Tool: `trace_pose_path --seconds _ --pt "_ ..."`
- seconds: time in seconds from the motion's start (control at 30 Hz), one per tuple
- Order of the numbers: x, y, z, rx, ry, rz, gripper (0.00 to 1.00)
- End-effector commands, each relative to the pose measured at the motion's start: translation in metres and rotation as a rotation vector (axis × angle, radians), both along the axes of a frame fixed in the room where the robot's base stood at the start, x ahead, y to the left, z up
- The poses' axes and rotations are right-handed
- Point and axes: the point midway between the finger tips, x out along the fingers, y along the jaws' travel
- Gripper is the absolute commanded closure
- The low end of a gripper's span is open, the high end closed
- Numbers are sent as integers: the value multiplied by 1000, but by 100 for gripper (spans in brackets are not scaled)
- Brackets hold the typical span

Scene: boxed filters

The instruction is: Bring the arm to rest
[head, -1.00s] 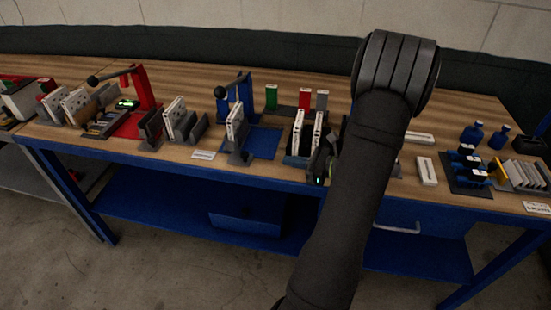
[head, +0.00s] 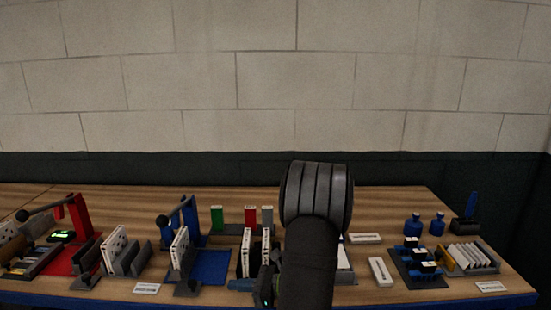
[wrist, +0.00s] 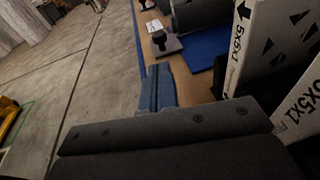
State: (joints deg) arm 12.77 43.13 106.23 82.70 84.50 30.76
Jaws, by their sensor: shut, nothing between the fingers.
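My gripper (wrist: 153,78) shows in the wrist view as two narrow blue-grey fingers lying together, with nothing between them. A dark bolted bar of my gripper's body crosses the lower part of that view. White boxed filters marked 5x5x1 (wrist: 258,45) stand close at the right, apart from the fingertips. In the head view my dark arm rises in front of the bench, right of the middle. Upright white filters (head: 247,252) stand just left of the arm.
A red lever press (head: 78,222) and a blue lever press (head: 191,216) stand on the wooden bench. Blue bottles (head: 412,225) and a rack of white filters (head: 468,257) are at the right. A blue mat (wrist: 207,55) and bare floor (wrist: 80,75) show in the wrist view.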

Motion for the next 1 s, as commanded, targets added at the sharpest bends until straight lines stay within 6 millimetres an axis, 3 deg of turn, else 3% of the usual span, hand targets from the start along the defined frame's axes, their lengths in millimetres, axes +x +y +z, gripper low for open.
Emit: trace_pose_path --seconds 0.2,0.5,0.7,1.0 --pt "5 40 -6 0 0 5 100" --pt "11 82 -12 0 1 6 100" --pt "14 93 -13 0 0 5 100" --pt "14 94 -13 0 0 5 100"
